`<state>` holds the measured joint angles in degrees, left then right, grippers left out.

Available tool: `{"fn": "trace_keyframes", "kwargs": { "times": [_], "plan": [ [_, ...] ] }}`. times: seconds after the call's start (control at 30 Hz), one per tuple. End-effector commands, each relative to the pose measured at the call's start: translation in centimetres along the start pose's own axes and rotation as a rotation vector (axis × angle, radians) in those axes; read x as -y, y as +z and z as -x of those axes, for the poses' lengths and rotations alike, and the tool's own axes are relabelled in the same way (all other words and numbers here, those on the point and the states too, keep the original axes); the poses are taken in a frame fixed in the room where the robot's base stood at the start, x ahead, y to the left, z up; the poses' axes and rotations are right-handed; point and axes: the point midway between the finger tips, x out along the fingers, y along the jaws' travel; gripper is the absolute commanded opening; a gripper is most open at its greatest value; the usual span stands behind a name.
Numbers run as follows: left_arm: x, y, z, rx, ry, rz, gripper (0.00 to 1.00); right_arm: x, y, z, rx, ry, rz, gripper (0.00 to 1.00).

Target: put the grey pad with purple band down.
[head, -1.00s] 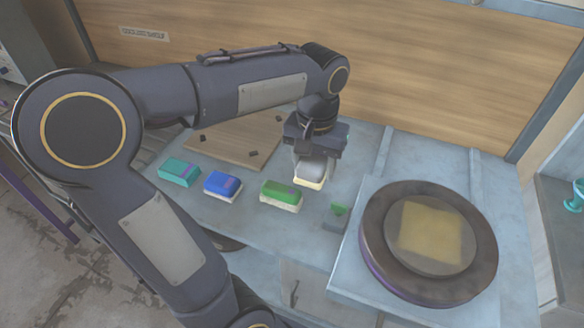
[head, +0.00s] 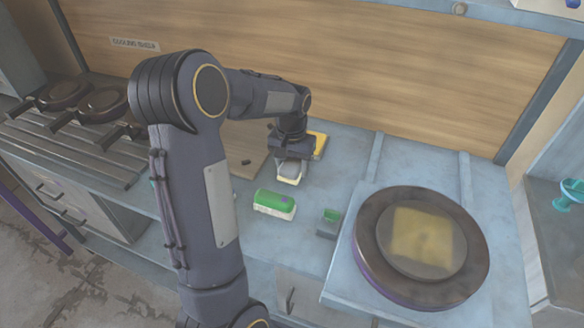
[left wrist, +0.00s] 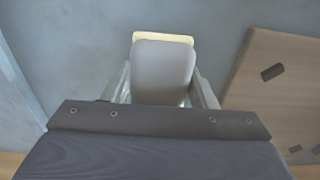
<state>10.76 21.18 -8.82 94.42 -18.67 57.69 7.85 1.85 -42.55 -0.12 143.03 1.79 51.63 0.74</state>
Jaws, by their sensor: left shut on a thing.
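The grey pad (head: 290,172) has a pale cream underside and hangs between the fingers of my left gripper (head: 288,161). In the left wrist view the pad (left wrist: 163,72) fills the space between the fingers, with a pale yellow edge showing past its far end. My left gripper is shut on it, over the blue-grey counter (head: 330,165). I cannot tell whether the pad touches the counter. Its purple band is not visible. My right gripper is in neither view.
A green pad (head: 273,202) lies in front of the held pad. A wooden board (head: 240,160) is to the left and a yellow item (head: 319,144) behind. A round press plate (head: 372,262) with a yellow square (head: 422,234) stands at right. Pans (head: 64,95) sit far left.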

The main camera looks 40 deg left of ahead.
Motion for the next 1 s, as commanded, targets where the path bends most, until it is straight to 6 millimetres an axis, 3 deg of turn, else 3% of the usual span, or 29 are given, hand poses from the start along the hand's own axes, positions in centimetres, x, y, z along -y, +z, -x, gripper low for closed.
{"fn": "trace_keyframes", "kwargs": {
  "times": [0.1,0.7,0.73,0.9,1.0],
  "plan": [
    [0.0,0.1,-1.2,0.001,0.0,0.0,0.27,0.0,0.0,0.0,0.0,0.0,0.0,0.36],
    [0.0,0.2,-2.4,0.002,0.0,0.0,0.27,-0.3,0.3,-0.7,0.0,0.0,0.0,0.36],
    [0.0,0.2,-2.5,0.003,0.0,0.0,0.53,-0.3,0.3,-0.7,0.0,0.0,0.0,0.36],
    [-0.1,0.4,-2.6,0.009,0.001,0.0,0.74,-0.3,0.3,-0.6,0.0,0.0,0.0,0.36],
    [-0.2,0.4,-2.7,0.01,0.002,0.0,0.74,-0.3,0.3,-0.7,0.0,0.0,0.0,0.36]
  ]
}}
